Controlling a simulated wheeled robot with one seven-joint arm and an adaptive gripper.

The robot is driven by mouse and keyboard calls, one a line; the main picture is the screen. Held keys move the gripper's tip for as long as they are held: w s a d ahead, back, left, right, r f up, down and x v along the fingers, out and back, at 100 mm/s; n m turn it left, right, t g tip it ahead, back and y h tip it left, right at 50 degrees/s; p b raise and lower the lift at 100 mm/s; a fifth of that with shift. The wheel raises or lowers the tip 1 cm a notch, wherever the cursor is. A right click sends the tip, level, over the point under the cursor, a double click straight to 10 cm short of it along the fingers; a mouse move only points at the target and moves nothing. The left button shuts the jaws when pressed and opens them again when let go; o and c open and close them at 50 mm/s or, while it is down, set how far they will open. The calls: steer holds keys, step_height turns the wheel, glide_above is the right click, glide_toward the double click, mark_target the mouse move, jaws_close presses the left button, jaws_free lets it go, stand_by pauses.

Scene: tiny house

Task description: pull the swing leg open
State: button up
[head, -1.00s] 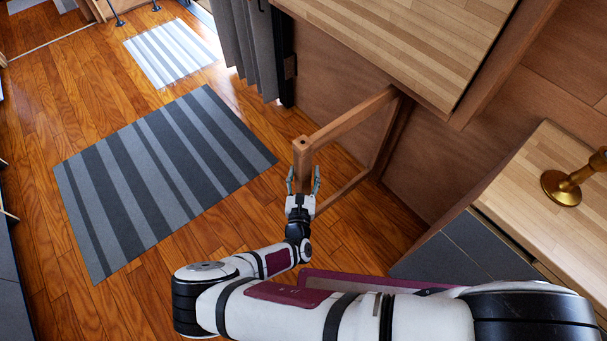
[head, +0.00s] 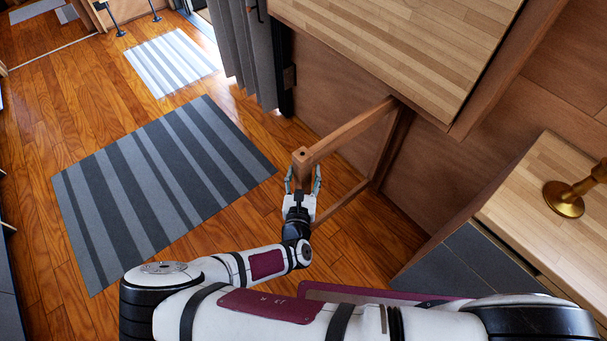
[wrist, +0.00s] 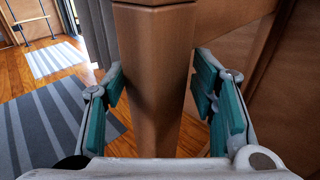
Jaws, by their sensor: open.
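The swing leg (head: 345,134) is a brown wooden frame that stands out from the wall panel below the wooden table leaf (head: 400,45). Its free end is an upright square post. My gripper (head: 303,183) is at this post, with one finger on each side. In the wrist view the post (wrist: 152,80) stands between the teal finger pads of my gripper (wrist: 160,95). Gaps show on both sides of the post, so the fingers are open around it. The lower part of the post is hidden behind my gripper in the head view.
A striped grey rug (head: 165,185) lies on the wooden floor to the left, with a smaller striped mat (head: 170,62) beyond. A grey curtain (head: 246,55) hangs behind the leg. A counter (head: 535,200) with a brass object (head: 565,198) is at right.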

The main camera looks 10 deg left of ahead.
steer(key=shift+r, duration=0.55)
steer(key=shift+s+r, duration=0.25)
steer(key=shift+s+d+f+p, duration=0.35)
steer(key=shift+s+d+p, duration=0.1)
steer(key=shift+d, duration=0.2)
steer(key=s+d+p, duration=0.6)
steer(key=s+d, duration=0.3)
steer(key=d, duration=0.1)
steer(key=shift+s+d+f, duration=0.15)
steer(key=shift+s+d, duration=0.1)
steer(key=shift+s, duration=0.1)
stand_by(0.8)
